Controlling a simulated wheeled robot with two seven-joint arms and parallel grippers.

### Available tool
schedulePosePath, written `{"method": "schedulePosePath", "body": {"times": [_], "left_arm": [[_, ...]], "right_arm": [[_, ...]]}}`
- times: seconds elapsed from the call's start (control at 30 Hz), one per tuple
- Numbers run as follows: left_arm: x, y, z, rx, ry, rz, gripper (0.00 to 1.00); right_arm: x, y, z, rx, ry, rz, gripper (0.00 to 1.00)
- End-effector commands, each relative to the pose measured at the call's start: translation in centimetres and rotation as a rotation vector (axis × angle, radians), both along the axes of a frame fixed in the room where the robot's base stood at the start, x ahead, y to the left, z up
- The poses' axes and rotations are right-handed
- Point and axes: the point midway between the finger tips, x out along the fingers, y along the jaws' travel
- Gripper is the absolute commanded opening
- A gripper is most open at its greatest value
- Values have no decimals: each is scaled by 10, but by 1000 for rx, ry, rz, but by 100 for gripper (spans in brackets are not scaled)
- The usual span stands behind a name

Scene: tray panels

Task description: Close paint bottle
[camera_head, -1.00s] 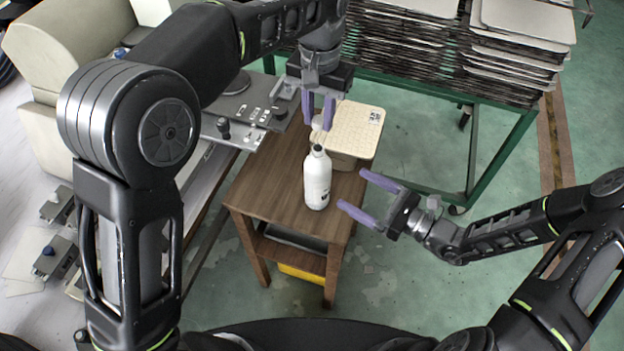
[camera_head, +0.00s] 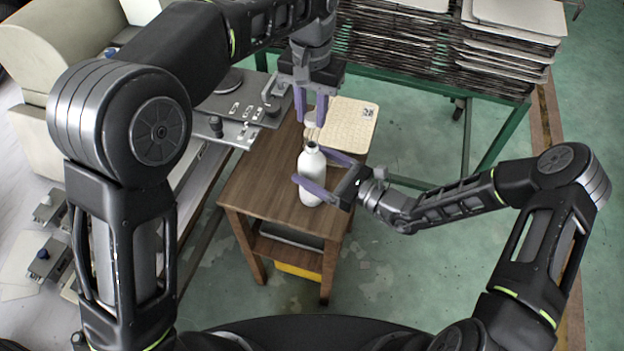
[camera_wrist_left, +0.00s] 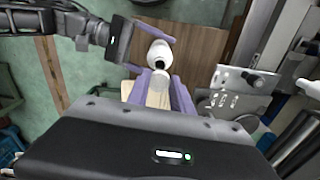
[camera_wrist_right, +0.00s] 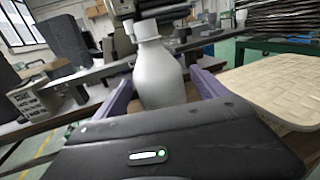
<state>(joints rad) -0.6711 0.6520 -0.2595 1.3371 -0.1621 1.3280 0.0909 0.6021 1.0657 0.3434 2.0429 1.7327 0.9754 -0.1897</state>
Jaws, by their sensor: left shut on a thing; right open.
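The white paint bottle (camera_head: 310,188) stands upright on the small wooden table. It also shows in the left wrist view (camera_wrist_left: 157,50) and the right wrist view (camera_wrist_right: 158,75). My left gripper (camera_head: 310,122) points down above the bottle and is shut on the small white cap (camera_head: 312,127). The cap is over the bottle's neck; whether they touch I cannot tell. My right gripper (camera_head: 308,164) is open, with one purple finger on each side of the bottle. In the right wrist view the bottle stands between the fingers with gaps visible.
The wooden table (camera_head: 262,180) has bare top left of the bottle. A cream woven-looking pad (camera_head: 348,128) lies behind it. A grey metal bench with fittings (camera_head: 235,115) stands at left. A green rack with stacked trays (camera_head: 500,75) is at the back.

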Motion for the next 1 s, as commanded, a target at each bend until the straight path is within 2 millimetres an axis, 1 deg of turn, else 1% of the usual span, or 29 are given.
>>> {"method": "schedulePosePath", "body": {"times": [0.13,0.47,1.0], "left_arm": [[0,0,0,0,0,0,0],[0,0,0,0,0,0,0],[0,0,0,0,0,0,0]], "right_arm": [[5,9,0,-1,1,0,83],[7,10,0,-1,1,0,82],[7,10,0,0,1,-1,38]]}}
